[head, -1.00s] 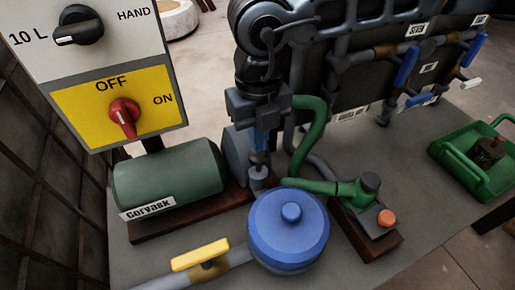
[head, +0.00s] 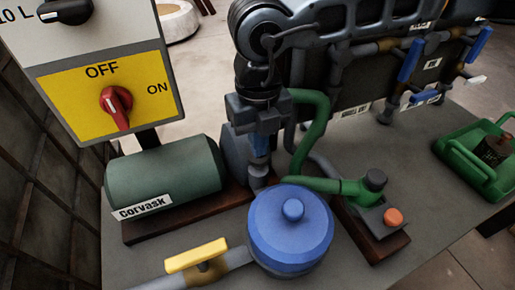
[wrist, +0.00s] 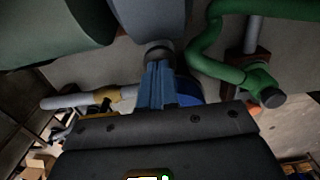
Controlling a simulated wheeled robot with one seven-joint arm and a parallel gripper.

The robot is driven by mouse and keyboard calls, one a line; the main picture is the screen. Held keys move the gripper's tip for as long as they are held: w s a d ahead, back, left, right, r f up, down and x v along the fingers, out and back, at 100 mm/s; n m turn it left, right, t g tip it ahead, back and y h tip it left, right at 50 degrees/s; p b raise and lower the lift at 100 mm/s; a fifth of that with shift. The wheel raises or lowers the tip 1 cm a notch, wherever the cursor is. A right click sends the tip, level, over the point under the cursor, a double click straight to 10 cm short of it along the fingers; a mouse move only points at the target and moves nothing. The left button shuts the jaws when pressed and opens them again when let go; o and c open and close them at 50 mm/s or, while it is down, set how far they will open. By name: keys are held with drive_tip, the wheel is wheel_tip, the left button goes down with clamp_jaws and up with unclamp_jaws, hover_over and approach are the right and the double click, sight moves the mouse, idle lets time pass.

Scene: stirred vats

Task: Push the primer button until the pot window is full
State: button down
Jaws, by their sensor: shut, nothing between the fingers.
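An orange button (head: 393,217) sits on a grey block at the end of the green hand-pump unit (head: 358,188), right of centre in the head view. The blue lidded pot (head: 290,235) stands left of the button. No window on the pot can be made out. My gripper (head: 260,158) points down behind the pot, left of the green unit and apart from the button. Its blue fingers (wrist: 158,85) are shut and empty.
A green motor (head: 165,175) lies left of my gripper. A yellow-handled valve (head: 196,255) is on the pipe in front. A switch panel (head: 110,95) stands upper left. Blue-handled valves (head: 410,60) and a green tray (head: 475,165) are on the right. Bare bench lies between.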

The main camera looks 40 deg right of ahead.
drive_tip(key=shift+f+b, duration=0.35)
drive_tip(key=shift+f, duration=0.15)
drive_tip(key=shift+r+p, duration=0.6)
drive_tip(key=shift+r, duration=1.35)
drive_tip(key=shift+f, duration=0.15)
drive_tip(key=shift+f+b, duration=1.75)
drive_tip(key=shift+b, duration=0.25)
drive_tip(key=shift+r+p, duration=0.65)
drive_tip(key=shift+r, duration=1.5)
wheel_tip(320, 180, up, 6)
drive_tip(key=shift+p, duration=1.25)
